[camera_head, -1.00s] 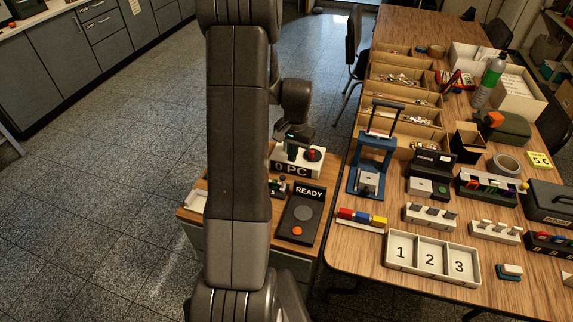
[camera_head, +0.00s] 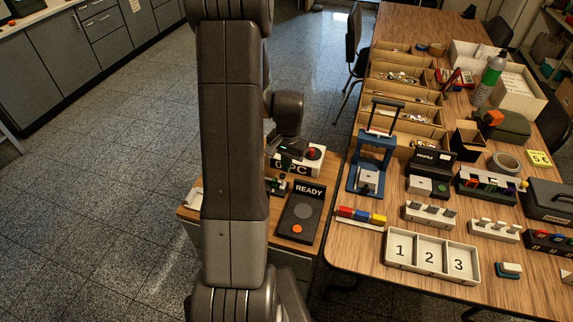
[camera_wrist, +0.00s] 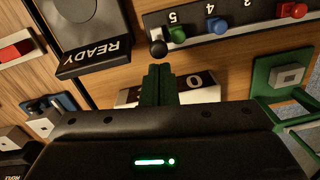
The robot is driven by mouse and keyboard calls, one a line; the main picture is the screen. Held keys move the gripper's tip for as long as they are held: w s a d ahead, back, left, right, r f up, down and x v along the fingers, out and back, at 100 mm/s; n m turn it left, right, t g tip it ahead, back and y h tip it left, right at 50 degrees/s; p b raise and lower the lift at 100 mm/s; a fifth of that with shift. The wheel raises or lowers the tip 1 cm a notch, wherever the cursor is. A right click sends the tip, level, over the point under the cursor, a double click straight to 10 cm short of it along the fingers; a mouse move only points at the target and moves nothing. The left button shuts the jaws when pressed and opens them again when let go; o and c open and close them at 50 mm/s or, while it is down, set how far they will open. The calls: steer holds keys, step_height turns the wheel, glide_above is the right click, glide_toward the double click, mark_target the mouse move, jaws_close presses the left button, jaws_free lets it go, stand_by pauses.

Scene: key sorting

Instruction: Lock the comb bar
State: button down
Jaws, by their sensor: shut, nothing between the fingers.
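A grey bar (camera_wrist: 220,27) with a row of coloured knobs and printed numbers runs across the top of the wrist view. I take it for the comb bar. A black round knob (camera_wrist: 157,48) stands at its left end, beside the green knob. My gripper (camera_wrist: 160,72) is shut and empty, its dark green fingers together with their tips just below the black knob. I cannot tell whether they touch it. In the head view, the bar (camera_head: 278,186) shows only in part on the small side table; my arm hides the rest and the fingers.
The READY panel (camera_wrist: 90,35) lies close to the bar's left end. A white box with dark counter digits (camera_wrist: 195,85) is behind my fingers. A green frame (camera_wrist: 275,85) stands at right. The large table (camera_head: 350,262) holds trays, key racks and boxes.

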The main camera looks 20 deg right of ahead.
mark_target(284, 176)
steer(key=shift+s+a+t+h+b, duration=0.3)
steer(key=shift+t+b, duration=0.1)
steer(key=shift+b, duration=0.5)
steer(key=shift+s+b, duration=0.15)
steer(key=shift+b, duration=0.35)
steer(key=t+b, duration=0.1)
steer(key=b, duration=0.2)
steer(key=s+a+t+h+b, duration=0.1)
steer(key=b, duration=0.2)
steer(key=shift+s+a+f+h+b, duration=0.1)
steer(key=shift+s+f+h+b, duration=0.2)
steer(key=shift+b, duration=0.1)
steer(key=s+t+h+b, duration=0.1)
steer(key=b, duration=0.4)
steer(key=a+t+h+b, duration=0.1)
steer(key=b, duration=0.5)
steer(key=s+a+f+t+b, duration=0.1)
steer(key=t+b, duration=0.1)
steer(key=b, duration=0.3)
steer(key=shift+s+h, duration=0.3)
steer(key=shift+h, duration=0.1)
steer(key=shift+r, duration=0.45)
steer(key=shift+w+d+f, duration=0.1)
steer(key=shift+w, duration=0.05)
